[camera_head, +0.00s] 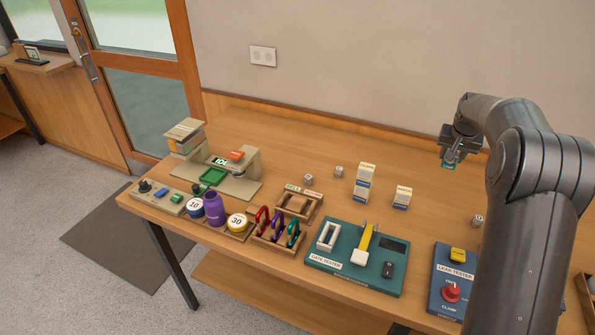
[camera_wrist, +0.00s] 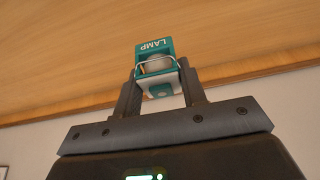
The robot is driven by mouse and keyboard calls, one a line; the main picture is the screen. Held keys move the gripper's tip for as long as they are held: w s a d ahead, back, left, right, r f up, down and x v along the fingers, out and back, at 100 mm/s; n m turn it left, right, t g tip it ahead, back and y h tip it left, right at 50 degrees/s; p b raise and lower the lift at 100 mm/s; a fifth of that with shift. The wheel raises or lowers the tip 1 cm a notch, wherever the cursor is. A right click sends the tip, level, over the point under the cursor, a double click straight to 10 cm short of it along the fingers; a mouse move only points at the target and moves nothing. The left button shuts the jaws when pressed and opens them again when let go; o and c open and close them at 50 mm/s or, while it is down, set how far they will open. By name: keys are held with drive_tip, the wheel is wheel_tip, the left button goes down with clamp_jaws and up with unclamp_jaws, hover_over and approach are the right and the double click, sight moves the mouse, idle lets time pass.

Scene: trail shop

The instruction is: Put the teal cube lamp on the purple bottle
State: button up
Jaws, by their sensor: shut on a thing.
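The teal cube lamp (camera_wrist: 154,47) is between the two fingers of my gripper (camera_wrist: 158,82) in the wrist view. It has a teal frame, a white "LAMP" label and a thin wire handle. In the head view my gripper (camera_head: 451,152) is high above the right rear of the table, with a small teal part of the lamp (camera_head: 449,164) showing below it. The purple bottle (camera_head: 214,210) stands upright at the left front of the table, far to the left of my gripper. It stands between two round pieces marked 10 and 30.
A beige scale (camera_head: 240,175) stands behind the bottle. A rack of coloured carabiners (camera_head: 276,236), a teal gate tester (camera_head: 340,273) and a blue leak tester (camera_head: 446,290) line the front. White boxes (camera_head: 364,183) stand mid-table. The table's rear strip is mostly clear.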

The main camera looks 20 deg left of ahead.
drive_tip(key=s+a+r+n+y, duration=0.15)
drive_tip(key=s+a, duration=0.25)
drive_tip(key=a, duration=0.6)
drive_tip(key=s+a+r+n, duration=0.3)
drive_tip(key=s+a, duration=0.2)
drive_tip(key=a, duration=0.5)
drive_tip(key=s+a+r+n+y, duration=0.1)
drive_tip(key=s+a+r+n, duration=0.2)
drive_tip(key=a, duration=0.6)
drive_tip(key=s+a+r+n+g, duration=0.1)
drive_tip(key=s+a+n+g, duration=0.15)
drive_tip(key=s+a, duration=0.75)
drive_tip(key=n+y, duration=0.2)
drive_tip(key=n, duration=0.2)
hover_over(208, 192)
drive_tip(key=d, duration=0.2)
drive_tip(key=f, duration=0.3)
drive_tip(key=shift+s+d+f, duration=0.1)
drive_tip(key=shift+s+f, duration=0.15)
drive_tip(key=shift+f, duration=0.15)
drive_tip(key=shift+s+a+f+h, duration=0.15)
drive_tip(key=shift+a+f+h, duration=0.1)
drive_tip(key=shift+f, duration=0.1)
wheel_tip(208, 192, down, 4)
drive_tip(key=shift+r, duration=0.15)
